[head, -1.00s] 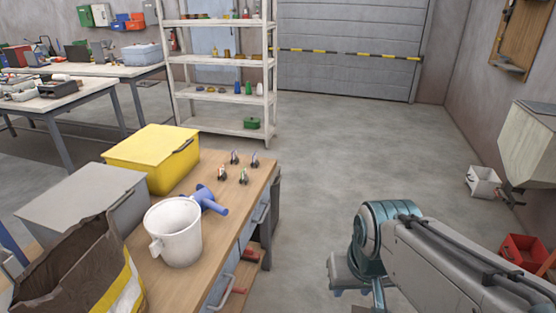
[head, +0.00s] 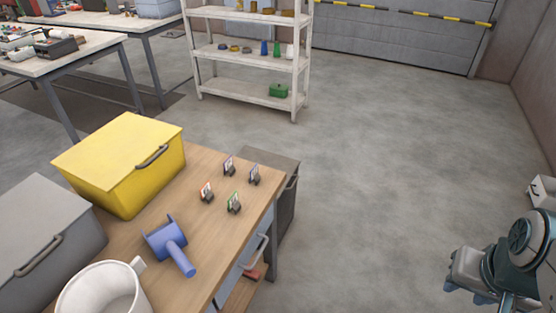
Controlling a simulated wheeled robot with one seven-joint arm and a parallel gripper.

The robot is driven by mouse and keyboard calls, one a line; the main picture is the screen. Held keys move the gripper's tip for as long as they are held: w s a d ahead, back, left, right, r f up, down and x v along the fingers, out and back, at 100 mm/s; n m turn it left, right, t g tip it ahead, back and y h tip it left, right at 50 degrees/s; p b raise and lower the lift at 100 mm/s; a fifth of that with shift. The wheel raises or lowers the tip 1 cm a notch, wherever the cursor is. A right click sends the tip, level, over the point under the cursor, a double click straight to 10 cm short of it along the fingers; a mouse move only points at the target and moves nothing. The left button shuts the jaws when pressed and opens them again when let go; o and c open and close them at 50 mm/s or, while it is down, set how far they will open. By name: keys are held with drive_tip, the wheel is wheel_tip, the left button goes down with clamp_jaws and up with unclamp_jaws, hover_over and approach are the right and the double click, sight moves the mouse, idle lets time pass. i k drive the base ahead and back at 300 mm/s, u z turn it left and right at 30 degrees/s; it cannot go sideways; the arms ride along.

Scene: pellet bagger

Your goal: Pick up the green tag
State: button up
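The green tag (head: 234,199) stands upright in a small dark holder on the wooden workbench (head: 200,235), close to its right edge. Three similar tags stand around it: a red-edged one (head: 207,189) to its left, a dark purplish one (head: 228,164) behind, and a purple-edged one (head: 254,172) behind and to the right. My gripper (head: 476,294) is at the lower right, over the floor, well away from the bench and tags. Its fingers are small and partly hidden from this angle, so their opening is unclear.
A blue scoop (head: 168,243), a white bucket (head: 98,292), a yellow lidded bin (head: 125,160) and a grey bin (head: 40,232) crowd the bench's left side. A dark bin (head: 285,195) stands beyond its right end. The floor between bench and gripper is clear.

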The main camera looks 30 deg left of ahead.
sight(233, 203)
drive_tip(key=u, duration=0.55)
drive_tip(key=i, duration=0.85)
drive_tip(key=u, duration=1.2)
drive_tip(key=i, duration=0.3)
drive_tip(key=u, duration=0.25)
